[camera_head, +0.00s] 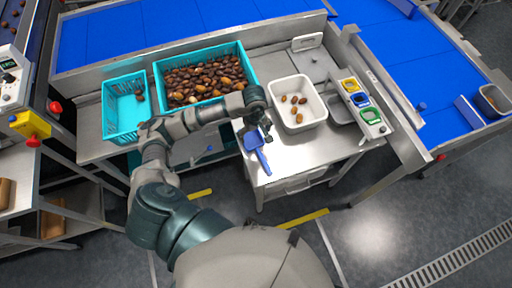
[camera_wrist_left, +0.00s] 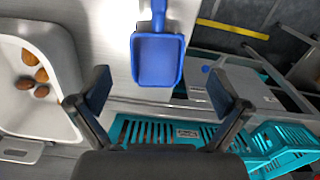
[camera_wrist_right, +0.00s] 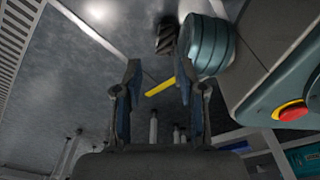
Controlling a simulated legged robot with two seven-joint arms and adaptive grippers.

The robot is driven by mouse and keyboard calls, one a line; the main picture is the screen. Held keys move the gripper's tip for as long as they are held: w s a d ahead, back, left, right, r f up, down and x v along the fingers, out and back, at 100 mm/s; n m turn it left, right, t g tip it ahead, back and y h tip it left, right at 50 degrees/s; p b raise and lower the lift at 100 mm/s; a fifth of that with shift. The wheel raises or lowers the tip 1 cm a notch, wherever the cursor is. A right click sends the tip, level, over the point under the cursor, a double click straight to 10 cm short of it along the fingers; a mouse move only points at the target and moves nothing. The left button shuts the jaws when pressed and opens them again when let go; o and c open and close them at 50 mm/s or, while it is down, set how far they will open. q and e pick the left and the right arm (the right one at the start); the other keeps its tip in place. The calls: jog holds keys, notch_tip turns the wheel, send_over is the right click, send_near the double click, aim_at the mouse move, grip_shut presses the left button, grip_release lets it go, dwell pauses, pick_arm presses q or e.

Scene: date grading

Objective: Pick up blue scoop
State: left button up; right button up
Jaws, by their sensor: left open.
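The blue scoop (camera_head: 254,143) lies on the steel table, its handle pointing toward the front edge. In the left wrist view the scoop (camera_wrist_left: 157,60) shows its pan, with the handle running off the top of the picture. My left gripper (camera_head: 265,134) is above the table beside the scoop's pan. In the left wrist view its two fingers (camera_wrist_left: 158,92) are spread apart with nothing between them, and the pan lies ahead between them. My right gripper (camera_wrist_right: 153,88) shows only in the right wrist view, fingers apart and empty, over the grey floor.
A white tub (camera_head: 321,113) with several dates stands right of the scoop. A teal crate (camera_head: 243,62) full of dates and a nearly empty teal crate (camera_head: 108,112) stand to the left. A holder with coloured cups (camera_head: 373,130) is at right. The steel table (camera_head: 290,160) is clear around the scoop's handle.

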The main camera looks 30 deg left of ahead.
pick_arm(q)
send_near(255, 144)
jog(key=shift+s+d+f, duration=0.3)
jog(key=shift+s+f, duration=0.1)
jog(key=shift+s, duration=0.15)
jog(key=shift+s+d+f, duration=0.25)
jog(key=shift+s+f, duration=0.15)
jog(key=shift+s, duration=0.1)
jog(key=shift+w+f, duration=0.1)
jog(key=shift+f, duration=0.45)
jog(key=f, duration=0.4)
jog(key=shift+w+a+f, duration=0.2)
jog(key=shift+w+f, duration=0.1)
jog(key=shift+f, duration=0.05)
pick_arm(e)
jog(key=shift+s+d+f, duration=0.1)
jog(key=shift+s+f, duration=0.05)
jog(key=shift+s, duration=0.4)
pick_arm(q)
jog(key=shift+c, duration=0.3)
